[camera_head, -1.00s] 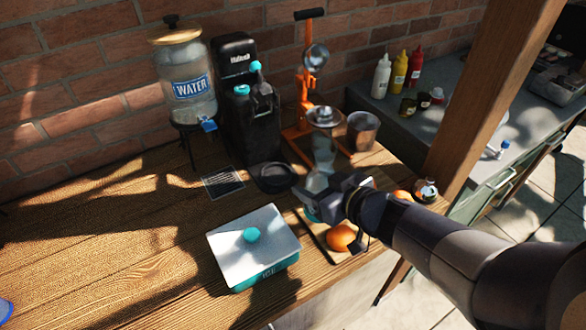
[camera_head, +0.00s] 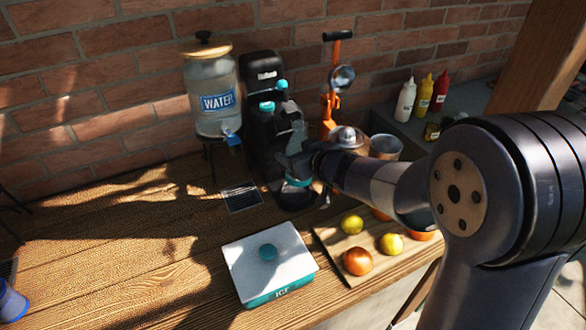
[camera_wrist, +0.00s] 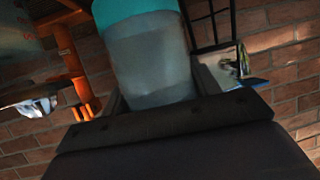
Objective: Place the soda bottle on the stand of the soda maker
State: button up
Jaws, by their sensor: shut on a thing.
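The black soda maker (camera_head: 262,72) stands against the brick wall, with teal parts near its top. The soda bottle (camera_head: 297,135) is clear with a teal base and is upright in front of the soda maker. My gripper (camera_head: 299,161) is shut on its body. In the wrist view, which looks upside down, the bottle (camera_wrist: 150,60) sits between the fingers of my gripper (camera_wrist: 155,95), its teal base at the top. The soda maker's black stand (camera_head: 288,199) shows just below the bottle. Whether the base touches it I cannot tell; my gripper hides part of that area.
A water dispenser (camera_head: 212,85) stands left of the soda maker. An orange juicer (camera_head: 333,82) and a metal cup (camera_head: 386,147) are to the right. A board (camera_head: 335,232) with fruit and an ice box (camera_head: 268,255) are in front. The left tabletop is mostly clear.

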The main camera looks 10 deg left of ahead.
jog(key=shift+w+a, duration=0.5)
jog(key=shift+w, duration=0.15)
notch_tip(320, 180, down, 6)
jog(key=shift+s+d+b, duration=0.1)
jog(key=shift+b, duration=1.15)
jog(key=shift+f, duration=0.45)
jog(key=shift+f, duration=0.2)
jog(key=o, duration=1.3)
